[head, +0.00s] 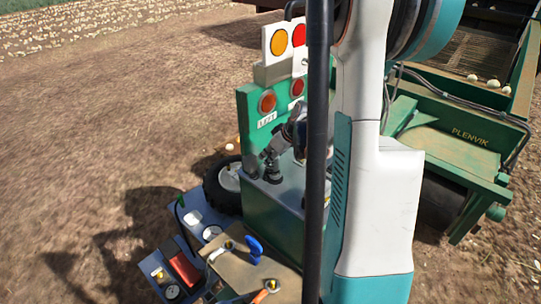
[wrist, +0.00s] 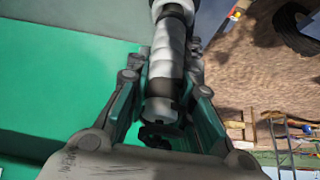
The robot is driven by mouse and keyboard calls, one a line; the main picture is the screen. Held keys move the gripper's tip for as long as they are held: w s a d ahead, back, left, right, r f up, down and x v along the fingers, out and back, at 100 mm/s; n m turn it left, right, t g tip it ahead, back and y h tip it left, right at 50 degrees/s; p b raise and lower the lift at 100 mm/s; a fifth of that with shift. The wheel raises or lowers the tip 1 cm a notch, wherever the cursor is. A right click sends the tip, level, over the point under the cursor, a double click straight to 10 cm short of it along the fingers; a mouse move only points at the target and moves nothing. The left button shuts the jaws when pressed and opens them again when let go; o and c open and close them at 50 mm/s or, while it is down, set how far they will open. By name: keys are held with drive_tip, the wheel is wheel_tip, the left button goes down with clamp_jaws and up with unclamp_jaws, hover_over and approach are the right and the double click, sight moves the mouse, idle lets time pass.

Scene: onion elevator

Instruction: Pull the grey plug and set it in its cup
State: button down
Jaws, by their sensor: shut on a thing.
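My gripper (wrist: 168,82) is shut on a grey cylindrical plug (wrist: 168,55), which lies between its two fingers in the wrist view. A dark ridged part (wrist: 155,132) shows at the near end of the plug, and I cannot tell whether it belongs to it. In the head view my gripper (head: 276,150) is small, in front of the green panel (head: 250,110), above a green box. The plug's far end is cut off by the wrist view's top edge, so I cannot tell whether it is seated. The cup cannot be made out for certain.
A blue tray (head: 184,244) with small white items stands at the lower left. A brown board (head: 238,268) with a blue handle (head: 254,245) is beside it. Round orange and red lamps sit on the panel. Green machinery (head: 470,130) stands at right; bare soil is left.

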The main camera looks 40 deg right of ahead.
drive_tip(key=shift+f+b, duration=0.5)
drive_tip(key=shift+f, duration=0.05)
drive_tip(key=c, duration=0.9)
unclamp_jaws()
drive_tip(key=shift+r, duration=0.2)
drive_tip(key=shift+r+p, duration=2.1)
drive_tip(key=shift+r, duration=1.25)
